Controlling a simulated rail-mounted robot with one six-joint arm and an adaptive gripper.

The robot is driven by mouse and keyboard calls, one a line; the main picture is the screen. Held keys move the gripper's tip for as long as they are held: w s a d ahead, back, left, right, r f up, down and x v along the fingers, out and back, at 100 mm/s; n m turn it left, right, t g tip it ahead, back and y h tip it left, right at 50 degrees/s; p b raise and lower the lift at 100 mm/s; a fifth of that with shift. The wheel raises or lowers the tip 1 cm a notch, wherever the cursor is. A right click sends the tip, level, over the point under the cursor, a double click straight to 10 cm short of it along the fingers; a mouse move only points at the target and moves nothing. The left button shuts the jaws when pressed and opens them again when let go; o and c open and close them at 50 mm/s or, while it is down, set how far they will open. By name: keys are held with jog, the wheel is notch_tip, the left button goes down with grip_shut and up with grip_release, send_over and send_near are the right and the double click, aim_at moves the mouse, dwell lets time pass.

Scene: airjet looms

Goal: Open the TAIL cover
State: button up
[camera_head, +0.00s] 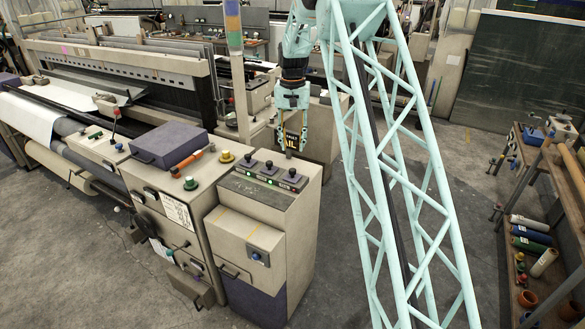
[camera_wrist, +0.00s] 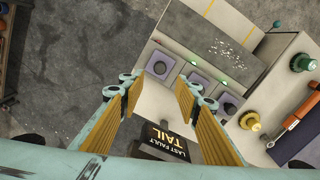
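Three small dark square covers with black knobs sit in a row on the beige cabinet top: left (camera_head: 249,163), middle (camera_head: 269,170) and right (camera_head: 291,179). No label is readable on them. The wrist view shows the row reversed, from the right cover (camera_wrist: 160,66) to the left one (camera_wrist: 229,102). A dark sign (camera_wrist: 168,143) reads "LAST FAULT TAIL"; it shows partly behind my gripper in the head view. My gripper (camera_head: 291,149) points down above and behind the right cover. Its yellow-padded fingers are apart and empty in the wrist view (camera_wrist: 157,84).
An orange-handled tool (camera_head: 188,162), a yellow button (camera_head: 226,157), a green button (camera_head: 190,183) and a purple box (camera_head: 168,145) lie left of the covers. Grey floor (camera_head: 335,270) is clear to the right.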

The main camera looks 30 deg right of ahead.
aim_at(293, 170)
notch_tip(293, 170, down, 12)
jog(key=shift+r+p, duration=0.25)
jog(key=shift+p, duration=0.1)
dwell(0.4)
jog(key=shift+c, duration=0.4)
